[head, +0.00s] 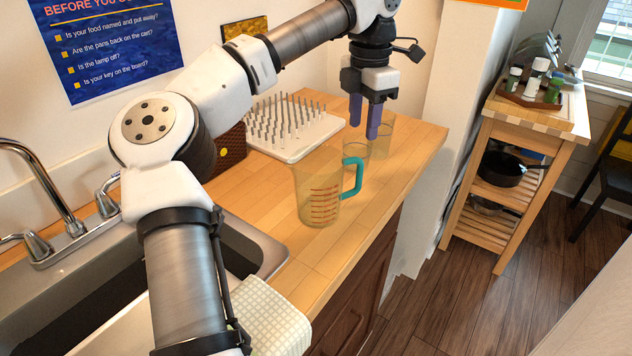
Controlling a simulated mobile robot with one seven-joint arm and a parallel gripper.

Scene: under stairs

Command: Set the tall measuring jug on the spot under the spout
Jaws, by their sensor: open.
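A clear, amber-tinted measuring jug (317,196) with red markings and a teal handle (353,177) stands upright on the wooden counter. My gripper (364,131) has two purple fingers pointing down, spread apart with nothing held between them. It is behind and to the right of the jug, over or close to two clear tumbler-like vessels (384,140); I cannot tell whether it touches them. A curved metal tap (40,165) stands at the left by the sink. Its spout end is outside the picture, and no marked spot under it can be made out.
A white pegged drying rack (293,130) lies against the wall behind the jug. The steel sink (262,240) is at lower left, with a pale cloth (268,318) at its front. The wooden counter (340,250) is clear before the jug. A wooden cart (540,122) stands right.

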